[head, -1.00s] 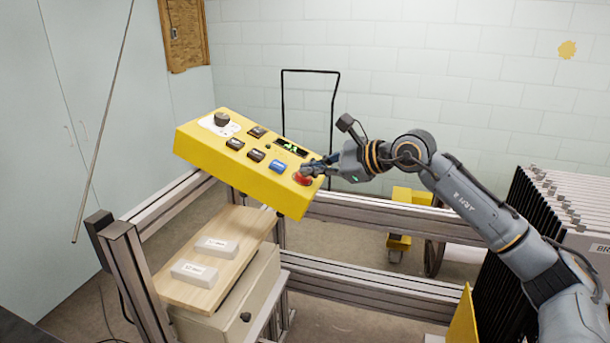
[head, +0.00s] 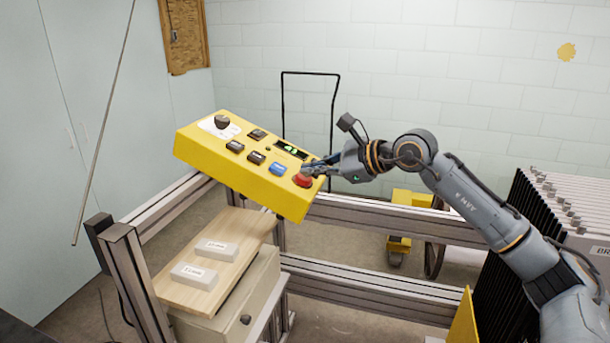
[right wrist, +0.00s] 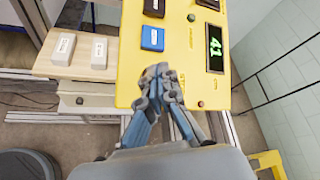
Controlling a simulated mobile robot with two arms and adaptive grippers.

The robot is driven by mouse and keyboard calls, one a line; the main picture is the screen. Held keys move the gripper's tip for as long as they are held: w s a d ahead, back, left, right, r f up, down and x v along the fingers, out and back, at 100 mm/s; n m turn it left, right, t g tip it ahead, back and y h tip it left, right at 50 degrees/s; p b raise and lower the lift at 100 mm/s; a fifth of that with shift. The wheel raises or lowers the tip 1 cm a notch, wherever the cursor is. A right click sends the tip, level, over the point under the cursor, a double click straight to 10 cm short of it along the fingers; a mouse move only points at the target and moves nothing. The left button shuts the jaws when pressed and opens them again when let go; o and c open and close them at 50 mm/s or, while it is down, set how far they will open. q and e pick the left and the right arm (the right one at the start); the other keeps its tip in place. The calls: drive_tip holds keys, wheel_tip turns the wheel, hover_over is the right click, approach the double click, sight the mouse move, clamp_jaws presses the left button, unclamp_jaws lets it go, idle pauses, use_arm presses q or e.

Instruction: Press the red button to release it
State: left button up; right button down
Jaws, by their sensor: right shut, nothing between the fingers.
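The red button (head: 302,181) sits at the lower right corner of the yellow control box (head: 240,179) in the head view. My right gripper (head: 306,167) is shut and empty. Its fingertips are at the upper edge of the red button in the picture; I cannot tell whether they touch it. In the right wrist view, the shut fingers (right wrist: 160,76) lie over the yellow panel just below the blue button (right wrist: 152,38). They hide the area where the red button is. My left gripper is not in view.
The panel also bears a green lit display (head: 290,149), several dark buttons and a black knob (head: 222,122). A metal frame (head: 370,287) runs below it. A wooden board (head: 185,292) with two white blocks lies at lower left. Black racks (head: 510,215) stand at right.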

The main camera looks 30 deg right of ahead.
drive_tip(key=shift+r, duration=0.2)
wheel_tip(320, 180, up, 6)
drive_tip(key=s+d+p, duration=0.1)
drive_tip(key=s+p, duration=0.1)
drive_tip(key=shift+d+f, duration=0.2)
drive_tip(key=shift+d, duration=0.05)
drive_tip(key=shift+w, duration=0.1)
idle(0.5)
